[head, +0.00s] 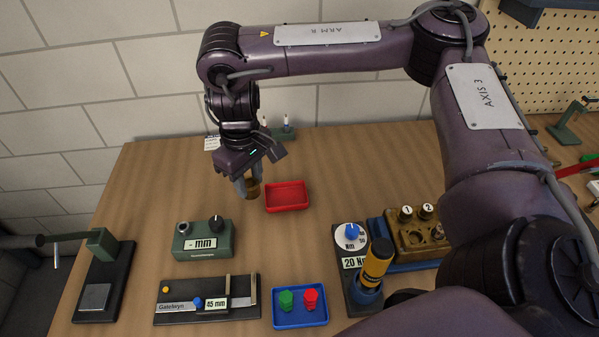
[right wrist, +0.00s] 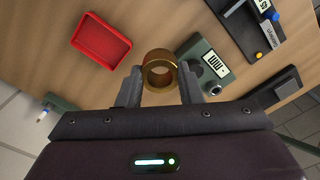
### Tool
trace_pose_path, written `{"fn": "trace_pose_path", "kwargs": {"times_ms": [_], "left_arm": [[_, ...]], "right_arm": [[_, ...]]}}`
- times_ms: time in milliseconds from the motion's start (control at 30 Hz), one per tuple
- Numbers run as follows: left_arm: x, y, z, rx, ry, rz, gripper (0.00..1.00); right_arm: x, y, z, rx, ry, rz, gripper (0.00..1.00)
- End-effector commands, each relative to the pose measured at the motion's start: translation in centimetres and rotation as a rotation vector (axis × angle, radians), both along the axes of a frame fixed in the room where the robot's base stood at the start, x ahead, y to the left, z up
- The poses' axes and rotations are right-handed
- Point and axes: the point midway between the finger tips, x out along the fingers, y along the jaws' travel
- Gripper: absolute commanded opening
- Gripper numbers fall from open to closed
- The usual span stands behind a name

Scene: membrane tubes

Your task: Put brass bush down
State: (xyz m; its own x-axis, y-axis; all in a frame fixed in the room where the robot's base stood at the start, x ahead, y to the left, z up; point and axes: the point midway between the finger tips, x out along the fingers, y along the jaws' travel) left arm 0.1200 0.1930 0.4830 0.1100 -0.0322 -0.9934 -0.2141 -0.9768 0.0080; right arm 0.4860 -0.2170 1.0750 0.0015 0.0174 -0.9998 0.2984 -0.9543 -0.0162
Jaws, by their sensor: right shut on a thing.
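My right gripper (head: 248,186) reaches in from above at the left part of the bench. It is shut on the brass bush (head: 253,188), a short gold-coloured ring. In the right wrist view the brass bush (right wrist: 160,72) sits between the two grey fingertips (right wrist: 159,90), with its open bore facing the camera. The bush is just left of the red tray (head: 287,197). I cannot tell for sure how far it is above the wood. The red tray is empty, and it also shows in the right wrist view (right wrist: 101,42). My left gripper is not in view.
A green gauge box (head: 203,241) stands in front of the bush. A black length gauge (head: 207,300), a blue tray (head: 300,318) with green and red pieces, and a torque tester (head: 357,265) line the front. Bare wood (head: 145,190) lies to the left.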

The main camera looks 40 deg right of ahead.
Motion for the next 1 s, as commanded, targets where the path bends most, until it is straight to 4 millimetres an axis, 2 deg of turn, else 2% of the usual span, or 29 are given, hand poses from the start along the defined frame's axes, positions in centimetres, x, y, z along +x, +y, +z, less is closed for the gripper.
{"fn": "trace_pose_path", "kwargs": {"times_ms": [133, 300, 433, 567, 800, 1000], "left_arm": [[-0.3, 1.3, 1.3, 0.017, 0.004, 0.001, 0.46], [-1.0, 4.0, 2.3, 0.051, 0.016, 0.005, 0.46], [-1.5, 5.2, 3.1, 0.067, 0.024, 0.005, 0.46], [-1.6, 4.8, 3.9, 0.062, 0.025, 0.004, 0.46], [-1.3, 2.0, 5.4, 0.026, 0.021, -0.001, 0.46], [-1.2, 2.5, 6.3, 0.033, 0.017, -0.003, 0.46]], "right_arm": [[1.1, -1.4, 0.9, 0.006, -0.009, 0.320, 0.05], [2.3, -3.3, 1.5, 0.007, -0.018, 0.700, 0.05], [3.1, -4.9, 1.9, 0.005, -0.026, 0.991, 0.05], [3.7, -6.5, 2.2, 0.003, -0.030, 1.283, 0.05], [4.7, -9.6, 2.8, -0.001, -0.036, 1.813, 0.05], [5.2, -11.6, 3.0, -0.005, -0.036, 2.152, 0.05]]}}
